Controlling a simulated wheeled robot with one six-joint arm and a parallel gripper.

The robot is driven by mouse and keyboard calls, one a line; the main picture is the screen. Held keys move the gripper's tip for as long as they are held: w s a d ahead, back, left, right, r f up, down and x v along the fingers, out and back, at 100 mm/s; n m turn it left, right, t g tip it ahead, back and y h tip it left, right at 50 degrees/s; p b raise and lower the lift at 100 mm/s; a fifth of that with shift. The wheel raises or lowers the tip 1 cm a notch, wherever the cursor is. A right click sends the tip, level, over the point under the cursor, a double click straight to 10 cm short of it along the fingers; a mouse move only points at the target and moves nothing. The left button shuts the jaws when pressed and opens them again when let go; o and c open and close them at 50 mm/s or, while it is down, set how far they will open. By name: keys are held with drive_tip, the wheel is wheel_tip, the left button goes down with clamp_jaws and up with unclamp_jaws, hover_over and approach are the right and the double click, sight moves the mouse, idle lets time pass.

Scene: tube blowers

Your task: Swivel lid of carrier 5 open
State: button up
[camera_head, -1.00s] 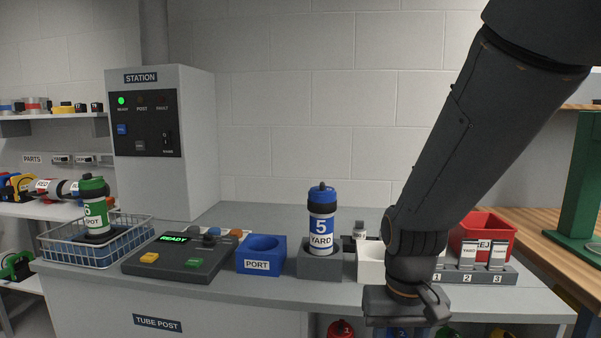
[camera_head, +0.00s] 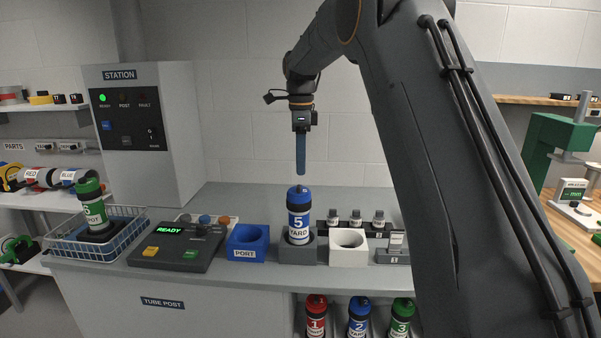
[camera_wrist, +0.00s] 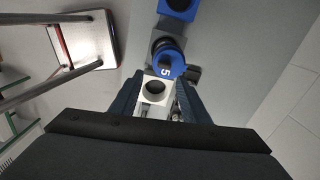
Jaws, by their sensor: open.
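Carrier 5 (camera_head: 299,222) stands upright in a dark grey holder (camera_head: 291,253) on the counter. It has a blue lid (camera_head: 299,194) and a white band reading 5 YARD. In the wrist view its blue lid (camera_wrist: 170,63) shows from above with a white 5, beyond my fingertips. My gripper (camera_head: 300,168) points down above the lid, with a small gap between in the head view. The fingers overlap there. In the wrist view my gripper (camera_wrist: 157,88) is open with nothing held between its fingers.
The blue PORT block (camera_head: 248,243) is left of the holder. A white cup block (camera_head: 348,246) is close on its right. A keypad (camera_head: 178,246) and a wire basket (camera_head: 97,238) with a green carrier (camera_head: 93,208) lie further left. Several carriers stand on a shelf below.

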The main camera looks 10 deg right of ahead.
sight(300, 186)
drive_tip(key=shift+w+a+r+m, duration=0.1)
drive_tip(key=shift+w+r+m, duration=0.3)
drive_tip(key=shift+m, duration=0.1)
drive_tip(key=shift+f+p, duration=1.55)
drive_tip(key=shift+f, duration=2.25)
drive_tip(key=shift+c, duration=0.2)
drive_tip(key=c, duration=1)
